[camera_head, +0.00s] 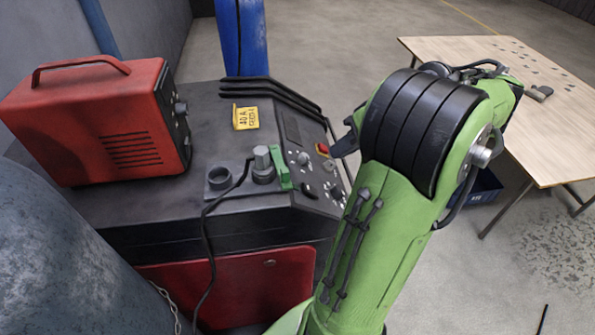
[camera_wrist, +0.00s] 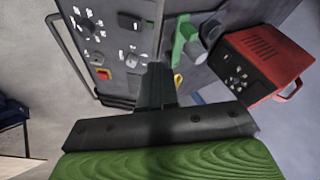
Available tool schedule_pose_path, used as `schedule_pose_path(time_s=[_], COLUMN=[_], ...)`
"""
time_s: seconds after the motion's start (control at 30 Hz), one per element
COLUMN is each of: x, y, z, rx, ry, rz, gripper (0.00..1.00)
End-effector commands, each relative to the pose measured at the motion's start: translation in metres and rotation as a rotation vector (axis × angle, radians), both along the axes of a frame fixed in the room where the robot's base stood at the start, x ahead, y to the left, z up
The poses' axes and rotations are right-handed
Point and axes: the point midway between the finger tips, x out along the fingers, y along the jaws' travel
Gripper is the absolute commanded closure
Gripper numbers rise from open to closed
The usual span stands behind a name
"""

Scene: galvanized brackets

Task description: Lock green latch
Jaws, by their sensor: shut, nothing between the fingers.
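The green latch (camera_head: 280,170) is an upright green piece at the edge of the machine's dark top, right beside a grey cylindrical plug (camera_head: 262,160). In the wrist view the latch (camera_wrist: 182,42) shows up and to the right of the fingertips, partly overlapping grey round parts. My gripper (camera_wrist: 157,75) is shut and empty, its dark fingers together in front of the machine. In the head view only a dark part of it (camera_head: 345,146) shows past my arm, to the right of the latch and apart from it. Whether the latch is locked is not clear.
The control panel (camera_head: 312,165) has knobs and a red button. A black cable (camera_head: 207,235) runs from the plug down the front. A wooden table (camera_head: 545,110) stands at right.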

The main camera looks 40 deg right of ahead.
Motion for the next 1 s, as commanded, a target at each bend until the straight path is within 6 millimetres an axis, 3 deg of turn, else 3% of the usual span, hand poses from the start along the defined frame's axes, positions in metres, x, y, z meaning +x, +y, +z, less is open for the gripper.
schedule_pose_path(time_s=[0.03, 0.33, 0.6, 1.0], x=[0.008, 0.043, 0.059, 0.06], y=[0.005, 0.022, 0.053, 0.058], z=[-0.019, -0.069, -0.062, -0.06], rx=[0.002, 0.002, 0.001, 0.0], ry=[0.0, 0.001, -0.001, -0.001], rz=[0.007, 0.006, 0.002, 0.002], gripper=[1.0, 1.0, 1.0, 1.0])
